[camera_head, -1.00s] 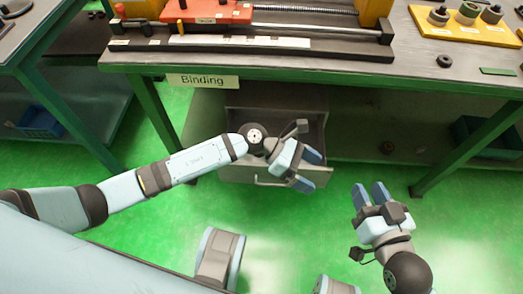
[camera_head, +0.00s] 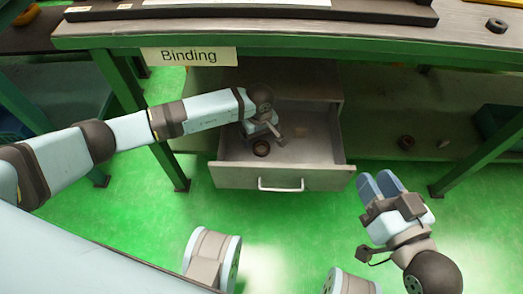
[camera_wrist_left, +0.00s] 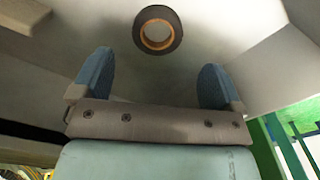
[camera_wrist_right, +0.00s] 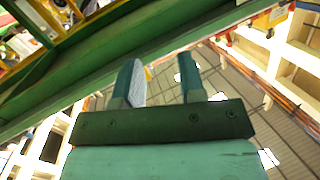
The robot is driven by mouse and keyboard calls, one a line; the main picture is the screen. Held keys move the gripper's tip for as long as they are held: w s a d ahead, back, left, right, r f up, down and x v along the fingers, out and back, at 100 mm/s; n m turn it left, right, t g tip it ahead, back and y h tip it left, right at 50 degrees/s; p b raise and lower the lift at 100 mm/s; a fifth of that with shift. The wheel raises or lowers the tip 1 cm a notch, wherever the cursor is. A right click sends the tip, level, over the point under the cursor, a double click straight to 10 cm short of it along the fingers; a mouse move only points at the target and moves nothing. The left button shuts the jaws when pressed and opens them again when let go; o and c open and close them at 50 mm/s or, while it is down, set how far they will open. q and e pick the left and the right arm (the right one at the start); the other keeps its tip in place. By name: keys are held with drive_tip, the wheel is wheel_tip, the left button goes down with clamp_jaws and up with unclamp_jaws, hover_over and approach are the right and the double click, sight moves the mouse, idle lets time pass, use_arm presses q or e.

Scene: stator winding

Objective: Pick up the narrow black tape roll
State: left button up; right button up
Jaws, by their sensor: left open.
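A black tape roll (camera_head: 261,148) with an orange-brown core lies in the open drawer (camera_head: 225,174) under the bench. In the left wrist view the roll (camera_wrist_left: 136,31) sits ahead of the fingers, about midway between them, with no contact. My left gripper (camera_wrist_left: 156,78) is open and empty; in the head view it reaches down into the drawer beside the roll, its fingers partly hidden by the wrist. My right gripper (camera_head: 379,185) is right of the drawer, above the green floor, empty, with a gap between its fingers (camera_wrist_right: 161,80).
The bench edge (camera_head: 330,45) with its "Binding" sign (camera_head: 189,56) runs above the drawer. A small dark ring (camera_head: 406,142) lies on the lower shelf to the right. A black ring (camera_head: 496,25) is on the bench top. Green bench legs (camera_head: 470,152) stand either side.

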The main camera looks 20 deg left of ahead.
sight(261, 149)
use_arm(q)
drive_tip(key=shift+f+b, duration=0.3)
drive_tip(key=shift+f, duration=0.3)
drive_tip(key=f+b, duration=0.1)
drive_tip(key=f, duration=0.1)
drive_tip(key=f+b, duration=0.1)
drive_tip(key=shift+w+d+f, duration=0.1)
drive_tip(key=shift+w+f, duration=0.1)
drive_tip(key=shift+f, duration=0.5)
drive_tip(key=shift+r, duration=0.1)
drive_tip(key=c, duration=1)
use_arm(e)
drive_tip(key=shift+w+d+n+t, duration=0.5)
drive_tip(key=shift+w+n, duration=0.25)
drive_tip(key=shift+n, duration=0.15)
